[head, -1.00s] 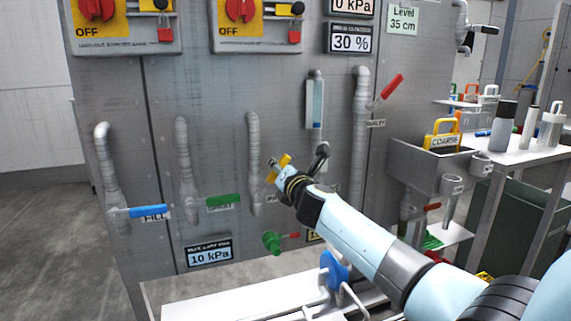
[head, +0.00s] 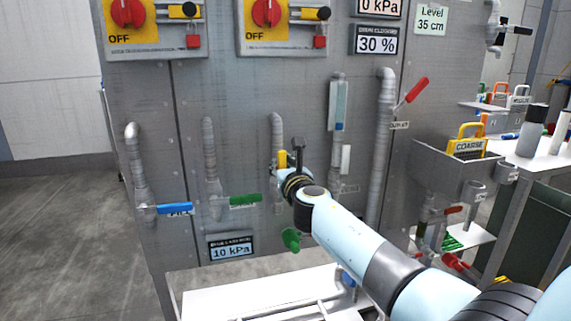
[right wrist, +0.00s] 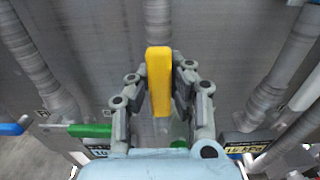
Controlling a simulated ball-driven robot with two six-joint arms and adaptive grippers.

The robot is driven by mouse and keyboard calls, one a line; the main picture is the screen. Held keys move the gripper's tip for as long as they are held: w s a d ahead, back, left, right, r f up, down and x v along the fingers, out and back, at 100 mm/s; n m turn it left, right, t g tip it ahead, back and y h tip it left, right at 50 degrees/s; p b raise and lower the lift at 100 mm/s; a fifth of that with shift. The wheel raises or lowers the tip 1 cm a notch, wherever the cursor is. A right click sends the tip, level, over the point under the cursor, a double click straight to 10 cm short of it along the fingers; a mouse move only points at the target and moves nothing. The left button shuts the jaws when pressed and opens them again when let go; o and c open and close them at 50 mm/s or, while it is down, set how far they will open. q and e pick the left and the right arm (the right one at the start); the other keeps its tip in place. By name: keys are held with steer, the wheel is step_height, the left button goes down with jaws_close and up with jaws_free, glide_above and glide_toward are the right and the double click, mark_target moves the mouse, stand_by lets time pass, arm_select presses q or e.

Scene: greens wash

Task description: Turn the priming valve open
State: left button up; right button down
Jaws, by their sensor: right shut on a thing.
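The yellow valve handle (head: 282,160) is on the third pipe from the left (head: 277,135) on the grey panel. It stands about upright, roughly in line with that pipe, and I take it for the priming valve. My right gripper (head: 289,166) is at the handle and hides its lower part and label. In the right wrist view, the yellow handle (right wrist: 158,75) lies between the fingers of my right gripper (right wrist: 160,88), which is shut on it. My left gripper is not in view.
A blue lever (head: 174,208) and a green lever (head: 244,199) lie level to the left. A red lever (head: 417,90) slants up at the right. A white bench top (head: 235,292) is below. A basin (head: 440,165) and side table (head: 530,160) stand at the right.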

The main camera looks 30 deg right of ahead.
steer(key=shift+f, duration=0.15)
steer(key=c, duration=1.2)
jaws_free()
steer(key=shift+a, duration=0.1)
steer(key=shift+o, duration=0.2)
steer(key=v, duration=1.2)
